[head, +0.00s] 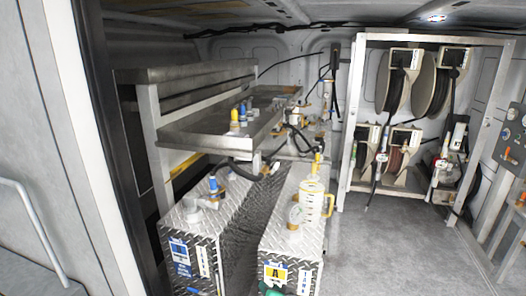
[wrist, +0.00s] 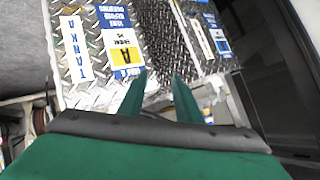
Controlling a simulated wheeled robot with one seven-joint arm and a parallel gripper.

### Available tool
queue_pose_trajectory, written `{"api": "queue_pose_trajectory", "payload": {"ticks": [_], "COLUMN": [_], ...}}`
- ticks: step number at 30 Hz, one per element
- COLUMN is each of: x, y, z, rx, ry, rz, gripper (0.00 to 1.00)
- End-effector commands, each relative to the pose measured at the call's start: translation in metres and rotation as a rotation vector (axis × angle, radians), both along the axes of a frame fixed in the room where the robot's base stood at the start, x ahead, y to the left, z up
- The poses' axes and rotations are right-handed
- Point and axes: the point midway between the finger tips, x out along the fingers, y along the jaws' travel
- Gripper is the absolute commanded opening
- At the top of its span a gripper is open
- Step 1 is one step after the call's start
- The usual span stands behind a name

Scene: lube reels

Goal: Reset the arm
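My gripper (wrist: 159,76) shows in the wrist view, with its green body at the bottom and two dark green fingers pointing up the picture. The fingers stand apart with nothing between them, so it is open and empty. Past the fingertips is the diamond-plate tank A (wrist: 110,82), with a yellow "A" label and a "TANK A" strip. I cannot tell how far the fingertips are from it. In the head view tank A (head: 272,252) stands low in the middle.
A second diamond-plate tank (head: 180,236) stands left of tank A. A metal shelf tray (head: 180,130) with small bottles (head: 234,116) is above them. A clear jug (head: 312,200) is on tank A. A hose-reel rack (head: 352,110) stands at the back right. Grey floor (head: 390,240) is clear.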

Motion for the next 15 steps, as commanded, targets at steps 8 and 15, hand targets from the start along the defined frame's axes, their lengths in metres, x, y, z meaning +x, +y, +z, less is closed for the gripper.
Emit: {"api": "queue_pose_trajectory", "payload": {"ticks": [8,15], "x": [-0.059,-0.124], "y": [0.049,0.070], "z": [-0.052,-0.085], "rx": [0.068,0.079], "ry": [-0.080,-0.134], "rz": [-0.080,-0.161], "gripper": [0.31,0.31]}}
